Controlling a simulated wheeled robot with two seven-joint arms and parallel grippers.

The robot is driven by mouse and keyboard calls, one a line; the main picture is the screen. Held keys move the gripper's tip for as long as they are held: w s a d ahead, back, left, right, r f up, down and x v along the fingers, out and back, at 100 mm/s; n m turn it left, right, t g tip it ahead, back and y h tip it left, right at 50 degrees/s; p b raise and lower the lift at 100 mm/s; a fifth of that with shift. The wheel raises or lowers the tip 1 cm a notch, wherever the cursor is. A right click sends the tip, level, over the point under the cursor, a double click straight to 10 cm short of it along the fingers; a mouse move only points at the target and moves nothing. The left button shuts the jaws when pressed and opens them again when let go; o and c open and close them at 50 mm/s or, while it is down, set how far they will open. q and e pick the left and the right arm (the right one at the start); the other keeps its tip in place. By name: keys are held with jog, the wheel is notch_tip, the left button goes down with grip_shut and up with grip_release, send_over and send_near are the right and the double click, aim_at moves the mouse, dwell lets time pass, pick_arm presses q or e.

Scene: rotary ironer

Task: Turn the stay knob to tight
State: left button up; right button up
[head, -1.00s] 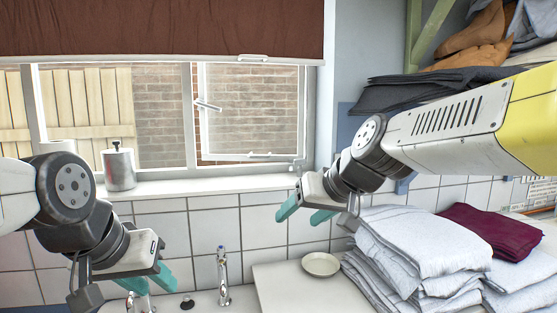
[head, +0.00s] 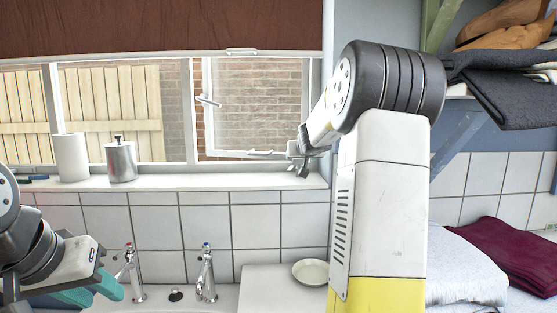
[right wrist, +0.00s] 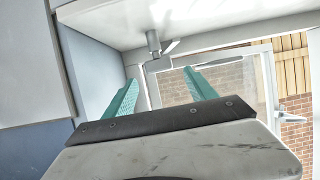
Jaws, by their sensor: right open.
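The stay knob (right wrist: 153,42) is a small grey metal piece at the window sill in the right wrist view, with a short lever beside it. My right gripper (right wrist: 161,80) is open and empty. Its two teal fingers point toward the knob, which shows beyond and between the tips, apart from them. In the head view my right arm hides most of that gripper near the lower right corner of the open window (head: 255,105). My left gripper (head: 92,290) is at the lower left, with its teal fingers apart and nothing seen between them.
A white sill (head: 220,184) runs below the window, with a paper roll (head: 71,157) and a metal canister (head: 121,162) at its left. Taps (head: 206,272) and a small dish (head: 310,272) are below. Folded linen (head: 465,265) lies at right.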

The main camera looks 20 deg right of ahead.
aim_at(299, 164)
jog(key=x, duration=0.5)
jog(key=shift+w+d+f, duration=0.1)
jog(key=shift+w+f, duration=0.1)
jog(key=shift+w, duration=0.1)
jog(key=shift+c, duration=0.3)
jog(key=c, duration=1.3)
